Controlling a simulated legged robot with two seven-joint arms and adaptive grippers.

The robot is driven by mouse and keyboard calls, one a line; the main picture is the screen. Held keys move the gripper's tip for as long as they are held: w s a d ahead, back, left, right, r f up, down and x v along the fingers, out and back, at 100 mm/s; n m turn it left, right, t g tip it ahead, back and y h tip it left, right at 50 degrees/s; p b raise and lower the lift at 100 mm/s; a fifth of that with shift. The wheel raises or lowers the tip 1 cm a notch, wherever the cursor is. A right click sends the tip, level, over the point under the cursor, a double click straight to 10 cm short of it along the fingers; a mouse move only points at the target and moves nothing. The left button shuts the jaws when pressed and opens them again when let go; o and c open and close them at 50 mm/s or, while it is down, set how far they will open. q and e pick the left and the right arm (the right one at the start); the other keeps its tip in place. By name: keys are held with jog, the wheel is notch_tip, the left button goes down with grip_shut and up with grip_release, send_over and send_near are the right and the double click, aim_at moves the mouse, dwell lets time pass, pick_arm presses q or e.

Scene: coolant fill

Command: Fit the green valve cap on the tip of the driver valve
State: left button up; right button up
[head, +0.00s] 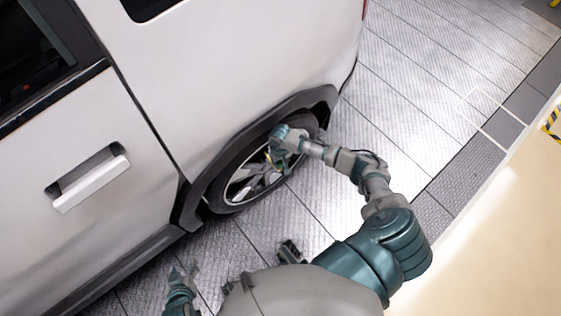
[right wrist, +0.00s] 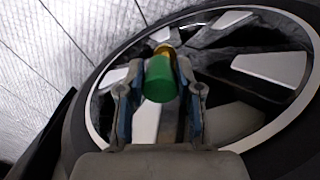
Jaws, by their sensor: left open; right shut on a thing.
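The green valve cap (right wrist: 160,84) is between the two fingers of my right gripper (right wrist: 160,92) in the right wrist view. A gold-coloured piece (right wrist: 166,51), which looks like the valve tip, shows right behind the cap's far end. I cannot tell whether the cap is on it or only in line with it. In the head view my right gripper (head: 274,157) is at the car's wheel (head: 240,176), in front of its upper right part. A small spot of green shows there. My left gripper (head: 183,272) is open and empty, low in the picture, away from the wheel.
The white car (head: 230,60) fills the upper left, with its wheel arch (head: 215,165) close around the tyre. In the right wrist view, silver spokes (right wrist: 270,67) with dark gaps surround the fingers. The plated floor (head: 420,80) to the right is clear.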

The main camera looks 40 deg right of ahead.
jog(key=shift+a, duration=0.2)
jog(key=shift+r+p, duration=0.3)
jog(key=shift+p, duration=0.3)
jog(key=shift+d, duration=0.1)
jog(key=shift+f, duration=0.1)
jog(key=shift+a+p, duration=0.2)
jog(key=shift+p, duration=0.15)
dwell(0.4)
dwell(0.3)
